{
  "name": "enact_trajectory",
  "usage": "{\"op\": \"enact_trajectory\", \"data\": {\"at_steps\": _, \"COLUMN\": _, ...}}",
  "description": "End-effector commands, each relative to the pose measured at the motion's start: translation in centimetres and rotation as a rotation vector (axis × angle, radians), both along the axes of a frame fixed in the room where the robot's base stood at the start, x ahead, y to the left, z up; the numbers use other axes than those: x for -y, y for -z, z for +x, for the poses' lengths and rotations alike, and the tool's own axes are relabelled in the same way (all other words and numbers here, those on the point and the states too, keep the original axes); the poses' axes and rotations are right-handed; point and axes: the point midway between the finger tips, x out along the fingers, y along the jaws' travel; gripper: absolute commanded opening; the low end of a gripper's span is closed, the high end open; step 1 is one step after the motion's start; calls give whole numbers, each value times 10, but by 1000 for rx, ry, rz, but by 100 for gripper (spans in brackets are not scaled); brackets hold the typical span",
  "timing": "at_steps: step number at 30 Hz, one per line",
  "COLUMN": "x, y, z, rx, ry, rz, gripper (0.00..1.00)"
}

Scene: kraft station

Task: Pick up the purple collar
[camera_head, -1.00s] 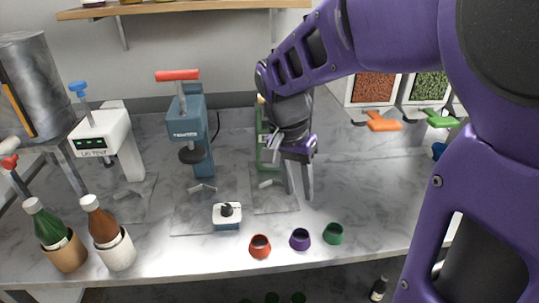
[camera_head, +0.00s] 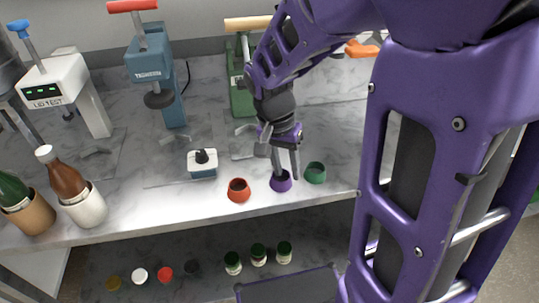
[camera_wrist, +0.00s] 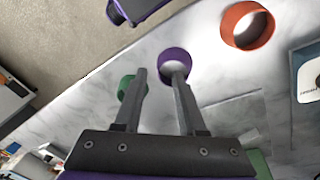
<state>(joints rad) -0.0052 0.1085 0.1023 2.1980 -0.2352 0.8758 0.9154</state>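The purple collar (camera_head: 281,183) is a small open ring on the marble counter, between the red collar (camera_head: 238,191) and the green collar (camera_head: 315,173). My gripper (camera_head: 287,173) is open, pointing down at the purple collar. The red collar (camera_wrist: 247,25) shows farther off.
A blue press (camera_head: 155,75) and a green press (camera_head: 242,98) stand farther back. Two bottles, one brown (camera_head: 68,180), stand at left. The counter's front edge is close to the collars; a lower shelf holds caps.

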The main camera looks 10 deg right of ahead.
Motion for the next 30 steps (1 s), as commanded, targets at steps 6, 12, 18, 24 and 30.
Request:
{"op": "enact_trajectory", "data": {"at_steps": 6, "x": 6, "y": 30, "z": -1, "rx": -1, "ry": 0, "rz": 0, "gripper": 40}}
{"op": "enact_trajectory", "data": {"at_steps": 12, "x": 6, "y": 29, "z": -1, "rx": 0, "ry": -1, "rz": 0, "gripper": 40}}
{"op": "enact_trajectory", "data": {"at_steps": 18, "x": 6, "y": 29, "z": -1, "rx": 0, "ry": -1, "rz": 0, "gripper": 9}}
{"op": "enact_trajectory", "data": {"at_steps": 24, "x": 6, "y": 29, "z": -1, "rx": 0, "ry": -1, "rz": 0, "gripper": 0}}
{"op": "enact_trajectory", "data": {"at_steps": 30, "x": 6, "y": 29, "z": -1, "rx": 0, "ry": -1, "rz": 0, "gripper": 0}}
